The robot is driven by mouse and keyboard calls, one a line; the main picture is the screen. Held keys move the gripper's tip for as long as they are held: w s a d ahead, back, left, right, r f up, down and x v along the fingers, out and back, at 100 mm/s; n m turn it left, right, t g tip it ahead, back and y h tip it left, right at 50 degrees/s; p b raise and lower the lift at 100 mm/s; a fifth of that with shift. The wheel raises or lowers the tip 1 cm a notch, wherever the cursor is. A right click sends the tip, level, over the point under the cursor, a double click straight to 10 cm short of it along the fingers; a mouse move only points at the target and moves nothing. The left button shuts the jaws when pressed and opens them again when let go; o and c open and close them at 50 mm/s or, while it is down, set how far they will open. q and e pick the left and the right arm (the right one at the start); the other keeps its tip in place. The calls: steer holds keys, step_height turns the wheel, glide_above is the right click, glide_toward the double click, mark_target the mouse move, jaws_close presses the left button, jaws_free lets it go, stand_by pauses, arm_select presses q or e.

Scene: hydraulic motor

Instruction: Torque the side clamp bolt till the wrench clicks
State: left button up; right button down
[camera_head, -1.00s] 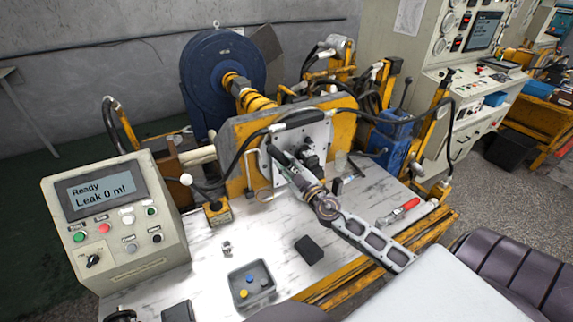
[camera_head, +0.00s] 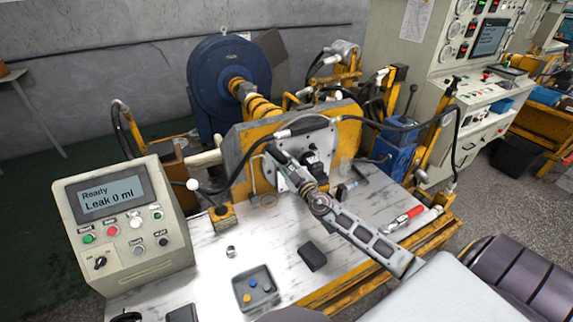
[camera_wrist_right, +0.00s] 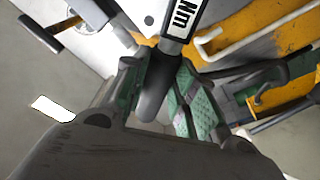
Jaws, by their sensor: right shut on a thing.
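In the head view my right arm reaches in from the lower right. Its gripper (camera_head: 284,160) is in front of the pale mounting plate (camera_head: 322,138) on the yellow fixture. In the right wrist view the green-padded fingers (camera_wrist_right: 160,90) are shut on the dark handle of a torque wrench (camera_wrist_right: 183,18), whose white label reads "Nm". The wrench's head is out of the wrist view. My left gripper is not in view.
A control box (camera_head: 125,225) at the left reads "Ready, Leak 0 ml". A grey tray (camera_head: 272,284) with small coloured parts and a black block (camera_head: 312,257) lie on the bench. A red-handled tool (camera_head: 405,217) lies at the right. Black hoses arch beside the fixture.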

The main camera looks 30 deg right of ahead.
steer(key=shift+w+r, duration=0.1)
steer(key=shift+w, duration=0.3)
steer(key=shift+w+r+p, duration=0.1)
steer(key=shift+w+p, duration=0.05)
steer(key=shift+p, duration=0.2)
stand_by(0.5)
stand_by(0.4)
steer(key=shift+b, duration=0.3)
steer(key=shift+w, duration=0.15)
stand_by(0.6)
steer(key=shift+w, duration=0.8)
steer(key=shift+w+d, duration=0.15)
steer(key=shift+r, duration=0.25)
